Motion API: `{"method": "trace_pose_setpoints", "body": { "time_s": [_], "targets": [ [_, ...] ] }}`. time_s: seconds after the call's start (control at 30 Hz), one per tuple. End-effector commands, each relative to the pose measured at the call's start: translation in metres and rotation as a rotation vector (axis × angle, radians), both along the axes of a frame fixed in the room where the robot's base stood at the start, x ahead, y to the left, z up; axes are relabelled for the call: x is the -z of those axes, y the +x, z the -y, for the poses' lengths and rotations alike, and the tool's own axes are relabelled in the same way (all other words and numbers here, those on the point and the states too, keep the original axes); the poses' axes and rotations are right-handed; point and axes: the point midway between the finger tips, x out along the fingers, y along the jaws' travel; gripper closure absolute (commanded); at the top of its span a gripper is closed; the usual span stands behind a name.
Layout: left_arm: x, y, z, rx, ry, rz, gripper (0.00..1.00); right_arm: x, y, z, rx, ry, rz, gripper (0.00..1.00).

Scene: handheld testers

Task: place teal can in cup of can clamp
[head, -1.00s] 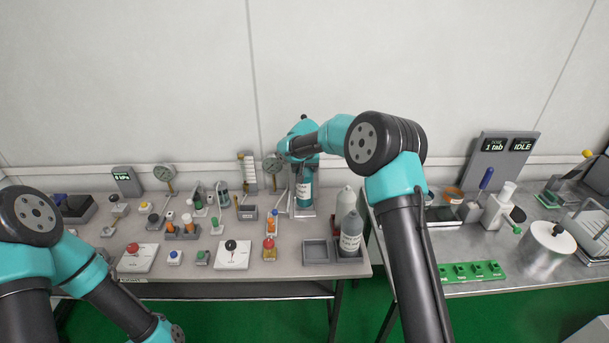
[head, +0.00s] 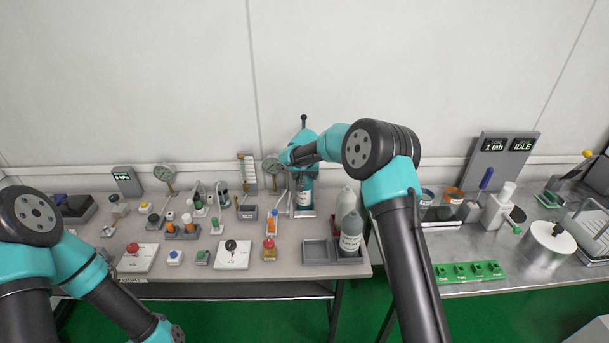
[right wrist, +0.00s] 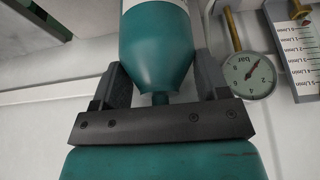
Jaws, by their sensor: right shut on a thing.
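The teal can (head: 304,198), with a white label, stands upright at the back right of the left bench. My right gripper (head: 304,174) is shut on its upper end from above. In the right wrist view, the can's tapered shoulder (right wrist: 156,58) sits between the two dark fingers. The can clamp (head: 304,121) is mostly hidden behind my arm and the can; a black-knobbed lever rises above the arm, and a pale base shows around the can's foot. I cannot tell whether the can rests in the cup. My left gripper is out of view.
A pressure gauge (head: 271,165) stands close left of the can. Two bottles, including a grey one (head: 351,234), stand to its right by a grey tray (head: 315,252). Several small valves and buttons fill the bench's left side. A second metal bench is at the right.

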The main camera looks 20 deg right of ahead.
Motion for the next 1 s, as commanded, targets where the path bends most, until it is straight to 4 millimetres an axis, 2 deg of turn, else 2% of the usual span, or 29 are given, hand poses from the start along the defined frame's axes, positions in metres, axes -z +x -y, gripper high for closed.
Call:
{"method": "trace_pose_setpoints", "body": {
  "time_s": [0.07,0.1,0.33,0.57,0.73,0.87,1.0],
  "targets": [
    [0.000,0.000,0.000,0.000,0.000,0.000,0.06,0.002,0.000,0.000,0.000,0.000,0.000,0.78],
    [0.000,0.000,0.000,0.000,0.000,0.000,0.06,0.002,0.000,0.000,0.000,0.000,-0.001,0.28],
    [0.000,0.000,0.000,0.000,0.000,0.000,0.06,0.002,0.000,0.000,0.000,0.000,-0.001,0.06],
    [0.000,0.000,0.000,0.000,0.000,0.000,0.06,0.002,0.000,0.000,0.000,0.000,-0.001,0.06],
    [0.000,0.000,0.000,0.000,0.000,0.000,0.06,-0.006,-0.001,0.000,-0.001,0.000,0.000,0.06],
    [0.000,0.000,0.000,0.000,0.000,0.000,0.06,-0.020,-0.007,-0.002,-0.001,-0.001,0.001,0.06],
    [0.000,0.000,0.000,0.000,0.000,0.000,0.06,-0.042,-0.016,-0.004,-0.001,0.000,0.002,0.06]
  ]
}}
